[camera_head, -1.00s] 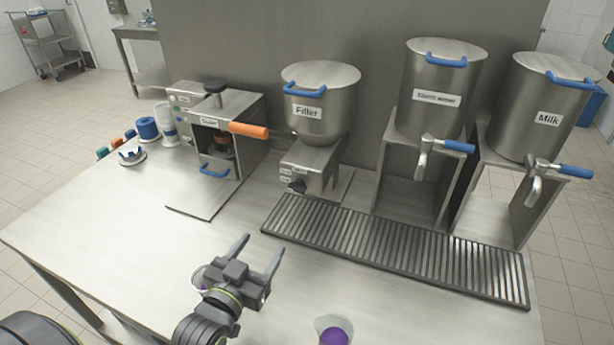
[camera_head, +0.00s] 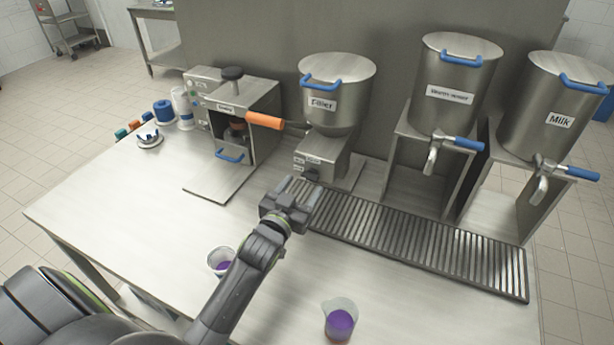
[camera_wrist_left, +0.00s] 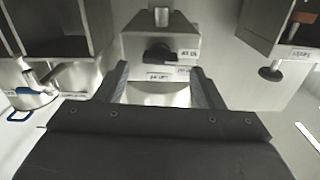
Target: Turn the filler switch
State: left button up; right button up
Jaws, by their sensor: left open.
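The filler (camera_head: 337,95) is a steel hopper labelled "Filler" on a box-shaped base at the back middle of the table. Its dark switch knob (camera_head: 311,175) is on the front of the base. In the left wrist view the black switch (camera_wrist_left: 159,54) shows clearly on the base front, between small labels. My left gripper (camera_head: 304,186) is open and empty, just in front of the switch and pointing at it. In the wrist view its fingers (camera_wrist_left: 160,84) lie spread below and to either side of the switch, apart from it. My right gripper is not in view.
A slatted drip grate (camera_head: 420,240) runs right of the gripper. A machine with an orange handle (camera_head: 265,121) stands left of the filler. Two cups with purple contents stand in front, one left (camera_head: 221,262) and one right (camera_head: 340,322). Two tapped tanks stand right.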

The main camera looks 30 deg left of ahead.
aim_at(309, 179)
pick_arm(q)
jog(key=shift+w+a, duration=0.1)
jog(key=shift+w, duration=1.65)
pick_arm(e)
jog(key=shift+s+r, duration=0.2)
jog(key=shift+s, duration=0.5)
pick_arm(q)
jog(key=shift+c, duration=0.4)
jog(key=c, duration=0.9)
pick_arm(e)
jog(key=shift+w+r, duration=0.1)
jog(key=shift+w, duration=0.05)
pick_arm(q)
jog(key=shift+m+p, duration=0.4)
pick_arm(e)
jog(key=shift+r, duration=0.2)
pick_arm(q)
jog(key=m+p, duration=0.2)
jog(key=m, duration=0.1)
jog(key=shift+r, duration=0.1)
jog(key=shift+m+p, duration=0.65)
jog(key=shift+m, duration=1.45)
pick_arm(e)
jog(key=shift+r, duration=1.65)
